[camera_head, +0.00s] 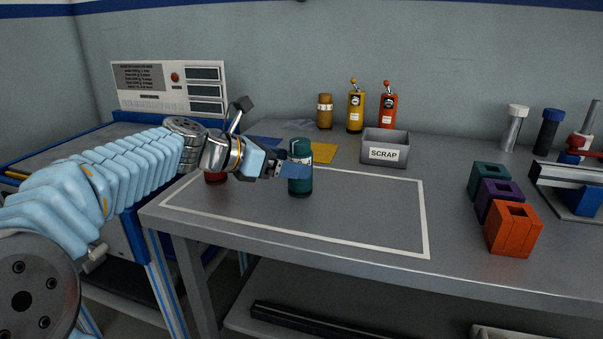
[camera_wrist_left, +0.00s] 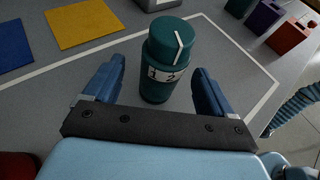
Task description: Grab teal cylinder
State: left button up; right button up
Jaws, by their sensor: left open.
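The teal cylinder (camera_head: 300,180) stands upright on the grey table, inside the white outlined area. In the left wrist view the teal cylinder (camera_wrist_left: 168,62) has a white label reading "12" and a white stripe on its cap. My left gripper (camera_head: 295,170) is open at the cylinder. In the left wrist view its two blue fingers (camera_wrist_left: 160,88) lie to either side of the cylinder's lower part, with gaps visible on both sides. In the head view the fingers cover part of the cylinder's middle. My right gripper is in neither view.
A red cylinder (camera_head: 215,177) stands behind my left wrist. Blue (camera_head: 264,142) and yellow (camera_head: 323,152) squares lie behind the teal cylinder. A grey SCRAP bin (camera_head: 385,150) stands behind. Teal, purple and orange blocks (camera_head: 512,230) sit at right. The outlined area's right part is clear.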

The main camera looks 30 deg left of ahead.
pick_arm(q)
jog(key=x, duration=0.5)
jog(key=shift+w+d+r, duration=0.1)
jog(key=shift+d, duration=0.1)
jog(key=c, duration=1.3)
